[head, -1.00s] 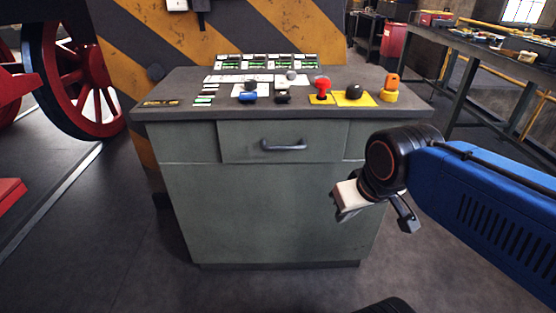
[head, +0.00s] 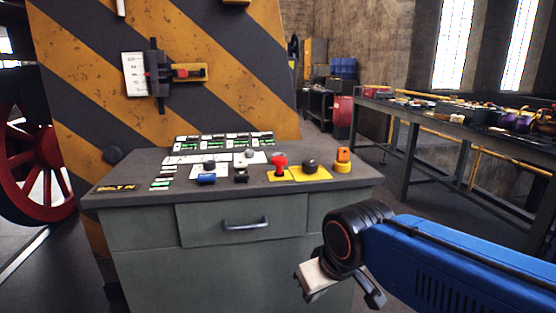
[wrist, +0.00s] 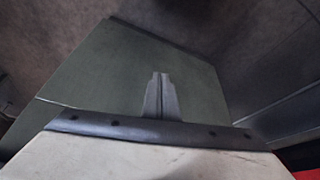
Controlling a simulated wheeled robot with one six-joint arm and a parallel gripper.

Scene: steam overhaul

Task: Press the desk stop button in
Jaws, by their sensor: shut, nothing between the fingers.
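The green-grey desk (head: 150,240) stands ahead with controls on its dark top. A red button-like control (head: 279,162) stands on a yellow plate, with a dark round knob (head: 310,166) on yellow to its right. An orange control on a yellow round base (head: 343,160) sits at the top's right end. I cannot tell from labels which is the stop button. My gripper (head: 376,299) is low in front of the desk's right side, below its top and apart from the controls. In the wrist view its fingers (wrist: 162,95) are together and empty, with the green desk front behind.
Blue, dark and pale controls and label cards fill the desk top's left and middle. A drawer handle (head: 246,224) sticks out in front. A striped wall (head: 225,110) with a switch box (head: 158,85) rises behind. A cluttered workbench (head: 450,118) stands at right.

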